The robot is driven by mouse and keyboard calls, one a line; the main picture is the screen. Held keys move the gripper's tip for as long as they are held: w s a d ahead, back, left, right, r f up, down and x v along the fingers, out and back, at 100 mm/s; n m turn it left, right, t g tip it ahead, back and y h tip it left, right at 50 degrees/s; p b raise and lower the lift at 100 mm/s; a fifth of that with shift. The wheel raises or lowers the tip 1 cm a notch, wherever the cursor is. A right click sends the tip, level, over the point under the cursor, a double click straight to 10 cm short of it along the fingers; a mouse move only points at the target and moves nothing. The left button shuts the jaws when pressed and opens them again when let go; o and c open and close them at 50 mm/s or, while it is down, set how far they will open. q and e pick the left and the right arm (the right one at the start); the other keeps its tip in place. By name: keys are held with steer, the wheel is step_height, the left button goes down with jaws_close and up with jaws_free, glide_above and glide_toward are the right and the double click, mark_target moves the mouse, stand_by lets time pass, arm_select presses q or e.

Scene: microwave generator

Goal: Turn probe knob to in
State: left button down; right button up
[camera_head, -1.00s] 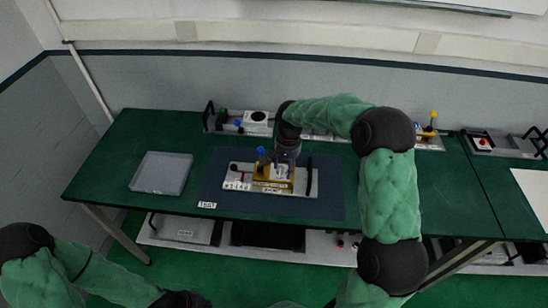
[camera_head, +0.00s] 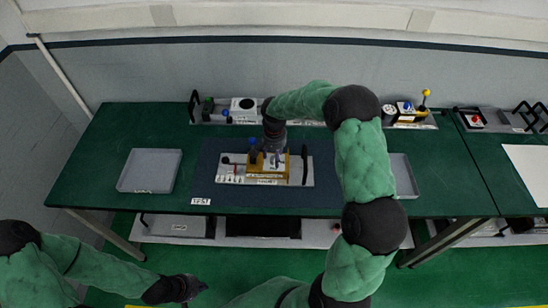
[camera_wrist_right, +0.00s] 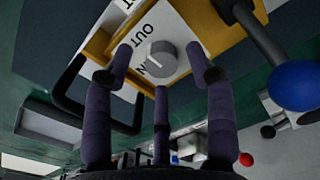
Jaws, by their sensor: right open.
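The probe knob (camera_wrist_right: 160,58) is a round grey knob on a white plate in a yellow housing, with OUT and IN labels beside it in the right wrist view. I cannot tell for certain which label it points to. My right gripper (camera_wrist_right: 160,70) is open, its dark fingers spread around the knob; I cannot tell whether they touch it. In the head view my right gripper (camera_head: 273,148) is above the device (camera_head: 265,177) on the dark mat, hiding the knob. My left gripper (camera_head: 188,288) is low in front of the table, its fingers unclear.
A blue ball-ended lever (camera_wrist_right: 295,86) stands right of the housing, and a black handle (camera_wrist_right: 72,95) is left of it. In the head view an empty grey tray (camera_head: 150,171) lies left of the mat (camera_head: 215,165). Other devices (camera_head: 245,108) line the table's back edge.

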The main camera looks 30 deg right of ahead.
steer(key=shift+f, duration=0.75)
